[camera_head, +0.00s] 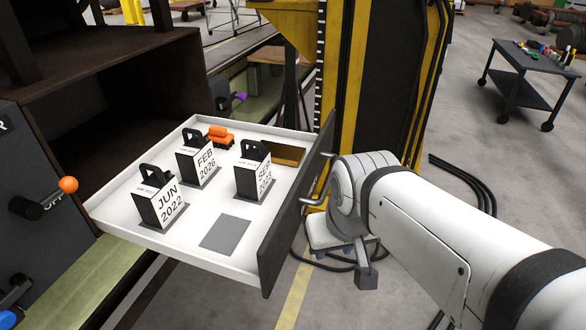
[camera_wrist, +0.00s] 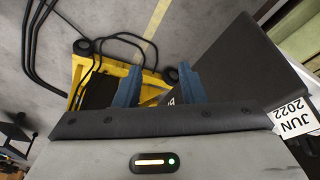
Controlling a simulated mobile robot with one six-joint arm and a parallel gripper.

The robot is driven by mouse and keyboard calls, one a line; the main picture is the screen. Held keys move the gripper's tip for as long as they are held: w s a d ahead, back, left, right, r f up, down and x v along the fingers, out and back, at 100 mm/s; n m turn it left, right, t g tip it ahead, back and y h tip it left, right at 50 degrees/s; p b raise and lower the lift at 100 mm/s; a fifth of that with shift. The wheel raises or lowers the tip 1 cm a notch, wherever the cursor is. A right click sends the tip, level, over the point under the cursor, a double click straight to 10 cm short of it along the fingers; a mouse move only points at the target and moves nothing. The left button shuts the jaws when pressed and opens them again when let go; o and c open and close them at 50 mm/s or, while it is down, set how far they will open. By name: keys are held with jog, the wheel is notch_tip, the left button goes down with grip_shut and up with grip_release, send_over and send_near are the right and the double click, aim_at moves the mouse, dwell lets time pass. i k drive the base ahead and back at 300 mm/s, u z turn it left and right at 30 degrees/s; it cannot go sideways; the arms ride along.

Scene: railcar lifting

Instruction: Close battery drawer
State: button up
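The white battery drawer (camera_head: 185,240) is pulled out of the dark cabinet, with its dark front panel (camera_head: 290,222) facing my arm. A metal handle (camera_head: 315,194) juts from the front panel. In the drawer stand batteries marked JUN 2022 (camera_head: 160,205), FEB 2026 (camera_head: 198,167) and a third (camera_head: 253,180) partly readable.
An orange object (camera_head: 219,137) lies at the drawer's back. A yellow-black column (camera_head: 375,80) stands behind my arm. Black cables (camera_head: 470,180) lie on the floor.

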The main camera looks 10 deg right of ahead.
aim_at(219, 231)
jog(key=z, duration=0.1)
jog(key=k, duration=0.55)
jog(key=u, duration=1.65)
jog(key=k, duration=1.2)
jog(key=z, duration=1.3)
jog(key=i, duration=1.7)
jog(key=z, duration=0.1)
